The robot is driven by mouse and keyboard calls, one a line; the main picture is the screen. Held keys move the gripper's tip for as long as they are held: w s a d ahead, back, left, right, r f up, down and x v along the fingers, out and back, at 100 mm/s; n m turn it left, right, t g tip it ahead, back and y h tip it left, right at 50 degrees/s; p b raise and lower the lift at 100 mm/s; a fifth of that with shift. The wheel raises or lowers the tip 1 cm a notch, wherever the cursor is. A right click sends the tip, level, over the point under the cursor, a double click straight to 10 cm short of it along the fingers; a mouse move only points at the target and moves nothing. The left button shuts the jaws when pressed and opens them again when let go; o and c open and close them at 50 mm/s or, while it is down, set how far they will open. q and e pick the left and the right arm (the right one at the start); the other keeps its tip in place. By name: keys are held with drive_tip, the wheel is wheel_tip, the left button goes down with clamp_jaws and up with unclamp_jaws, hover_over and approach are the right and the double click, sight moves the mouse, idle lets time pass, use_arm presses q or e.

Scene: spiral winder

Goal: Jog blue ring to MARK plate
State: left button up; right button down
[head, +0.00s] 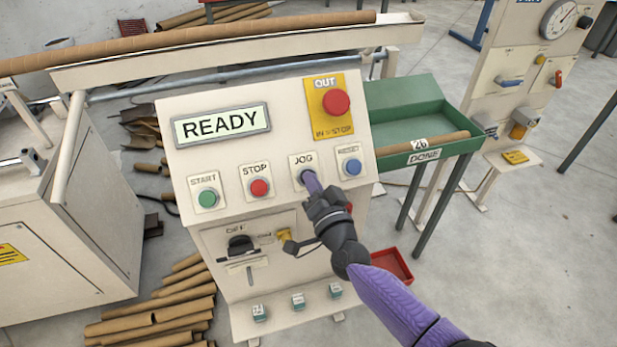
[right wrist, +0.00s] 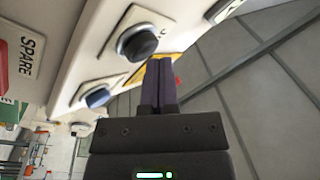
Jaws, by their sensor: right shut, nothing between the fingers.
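The control panel (head: 225,160) stands in front of me with a lit display (head: 221,125) reading READY. The JOG button (head: 301,173), dark, is partly covered by the fingertips of my right gripper (head: 309,180). The right gripper is shut and empty; whether its tips touch or press the button cannot be told. In the right wrist view the shut fingers (right wrist: 160,68) end close to a dark round button (right wrist: 139,43). I cannot make out a blue ring or a plate reading MARK in either view. My left gripper is not in view.
START (head: 207,198), STOP (head: 260,187) and a blue button (head: 353,167) flank JOG. A red button on a yellow plate (head: 336,102) sits above. A long cardboard tube (head: 200,40) lies along the back. A green tray (head: 400,110) holds a tube at right.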

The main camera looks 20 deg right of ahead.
drive_tip(key=shift+w+f+b, duration=0.3)
drive_tip(key=shift+w+b, duration=0.05)
idle(0.7)
drive_tip(key=shift+s+r, duration=0.1)
drive_tip(key=shift+s+r+p, duration=0.45)
drive_tip(key=shift+s+p, duration=0.1)
drive_tip(key=shift+p, duration=0.35)
drive_tip(key=shift+f, duration=0.1)
drive_tip(key=shift+w+f+b, duration=0.2)
drive_tip(key=shift+w+b, duration=0.15)
